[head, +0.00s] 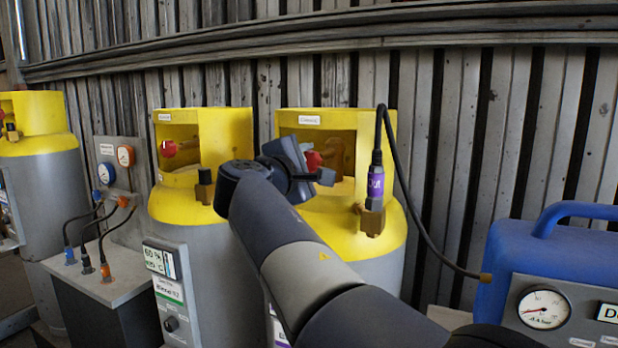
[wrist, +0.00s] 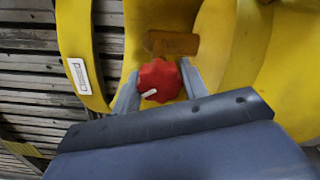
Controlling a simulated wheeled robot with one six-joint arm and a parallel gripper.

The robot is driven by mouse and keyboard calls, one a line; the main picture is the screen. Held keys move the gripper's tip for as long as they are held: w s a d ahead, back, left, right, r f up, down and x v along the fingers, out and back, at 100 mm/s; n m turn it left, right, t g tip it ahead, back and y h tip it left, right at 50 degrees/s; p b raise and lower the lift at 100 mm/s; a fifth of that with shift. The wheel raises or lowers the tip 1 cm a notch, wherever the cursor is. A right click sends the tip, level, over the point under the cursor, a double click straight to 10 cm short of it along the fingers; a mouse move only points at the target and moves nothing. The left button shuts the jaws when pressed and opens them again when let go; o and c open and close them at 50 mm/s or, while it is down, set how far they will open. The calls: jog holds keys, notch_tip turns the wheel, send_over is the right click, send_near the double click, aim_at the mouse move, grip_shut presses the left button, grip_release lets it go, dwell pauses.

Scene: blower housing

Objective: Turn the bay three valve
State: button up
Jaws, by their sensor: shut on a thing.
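A red valve knob (head: 313,160) sits in the yellow collar (head: 375,122) of the right-hand grey and yellow cylinder. In the wrist view the red knob (wrist: 160,79) is lobed, with a white pointer mark towards its lower left. My gripper (wrist: 158,82) is shut on this knob, one finger on each side. In the head view my gripper (head: 311,172) reaches into the collar opening and partly hides the knob. A brass fitting (wrist: 171,43) lies just beyond the knob. The collar label is too small to read, so I cannot confirm the bay number.
The middle cylinder (head: 223,138) has its own red knob (head: 168,148). Another cylinder (head: 40,160) stands far left. A black hose (head: 408,200) runs from a purple-labelled coupling (head: 375,185) to the blue unit (head: 560,250) at right. A gauge panel (head: 117,165) stands left of the middle cylinder.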

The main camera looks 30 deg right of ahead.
jog(key=m+b, duration=0.2)
jog(key=m, duration=0.1)
jog(key=shift+f+m+b, duration=0.25)
jog(key=shift+m+b, duration=0.05)
jog(key=shift+b, duration=0.05)
jog(key=shift+r+m+b, duration=0.2)
jog(key=shift+m+b, duration=0.8)
jog(key=shift+m, duration=0.5)
jog(key=o, duration=1)
jog(key=shift+c, duration=0.2)
jog(key=v, duration=1)
jog(key=shift+s+a+b, duration=0.25)
jog(key=shift+a+b, duration=0.05)
jog(key=shift+a, duration=0.05)
